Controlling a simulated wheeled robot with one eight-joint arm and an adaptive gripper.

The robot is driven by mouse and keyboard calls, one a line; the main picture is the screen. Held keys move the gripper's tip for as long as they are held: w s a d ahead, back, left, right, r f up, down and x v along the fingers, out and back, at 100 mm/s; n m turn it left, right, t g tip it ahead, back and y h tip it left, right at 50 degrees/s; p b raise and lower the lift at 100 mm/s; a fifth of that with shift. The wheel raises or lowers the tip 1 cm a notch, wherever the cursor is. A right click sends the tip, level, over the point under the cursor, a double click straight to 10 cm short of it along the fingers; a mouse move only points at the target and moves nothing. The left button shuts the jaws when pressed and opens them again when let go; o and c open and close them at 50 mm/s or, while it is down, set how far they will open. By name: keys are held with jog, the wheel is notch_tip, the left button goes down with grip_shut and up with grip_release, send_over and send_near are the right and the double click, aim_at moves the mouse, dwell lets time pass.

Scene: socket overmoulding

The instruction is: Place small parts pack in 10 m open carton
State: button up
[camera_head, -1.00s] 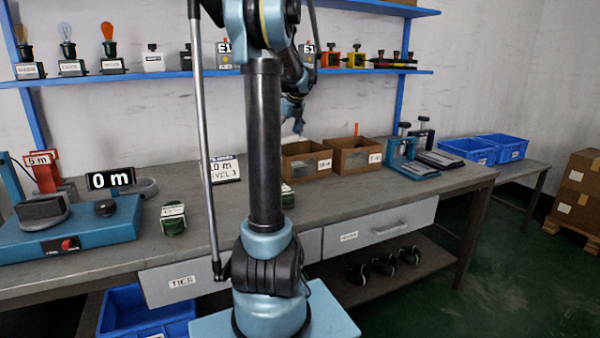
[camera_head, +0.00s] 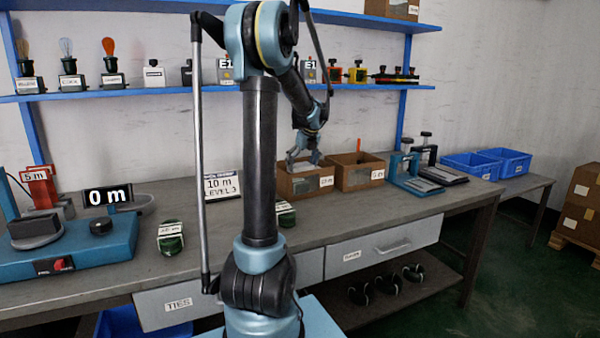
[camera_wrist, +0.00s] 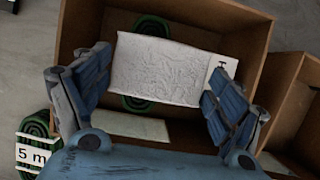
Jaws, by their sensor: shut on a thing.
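A white crinkled small parts pack (camera_wrist: 165,68) lies across between the two fingers of my gripper (camera_wrist: 158,98) in the wrist view. My gripper is shut on it, with a finger at each end. The pack is over the open carton (camera_wrist: 262,42), within its walls as seen from above. Inside the carton a green coil (camera_wrist: 150,28) shows partly from under the pack, with a pale sheet below. In the head view my gripper (camera_head: 303,155) is at the rim of the left carton (camera_head: 292,186); the pack is not clearly seen there.
A second open carton (camera_head: 350,181) stands close on the right. A sign reading 10 m LEVEL 3 (camera_head: 222,187) stands to the left. Green coils (camera_head: 170,238) lie on the bench. A blue clamp fixture (camera_head: 408,180) and blue bins (camera_head: 472,166) are farther right.

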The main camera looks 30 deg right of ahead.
aim_at(303, 166)
jog(key=shift+f, duration=1.35)
jog(key=shift+f, duration=0.35)
jog(key=o, duration=1)
jog(key=shift+r, duration=0.3)
jog(key=v, duration=1.2)
